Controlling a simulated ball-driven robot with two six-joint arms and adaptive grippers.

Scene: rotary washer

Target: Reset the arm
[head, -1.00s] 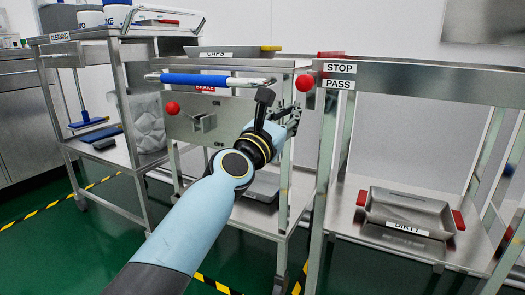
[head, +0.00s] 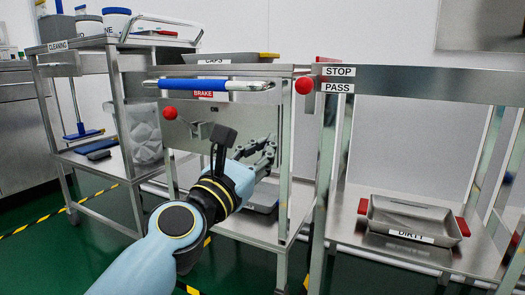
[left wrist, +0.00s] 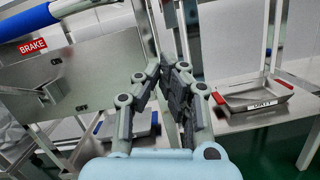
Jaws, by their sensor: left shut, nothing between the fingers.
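My left arm comes in from the bottom left in the head view. Its gripper (head: 266,152) is in front of the middle steel cart, below the blue handle bar (head: 212,85) and right of the bracket on the panel. In the left wrist view the fingers (left wrist: 166,72) are together and hold nothing. The steel panel (left wrist: 90,75) with the red BRAKE label (left wrist: 33,46) is to their left. My right gripper is in neither view.
A red knob (head: 170,112) sits on the panel's left and another (head: 304,85) by the STOP and PASS labels. A DIRTY tray (head: 412,218) lies on the right-hand shelf. The CLEANING cart (head: 60,62) stands at left. Green floor shows below.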

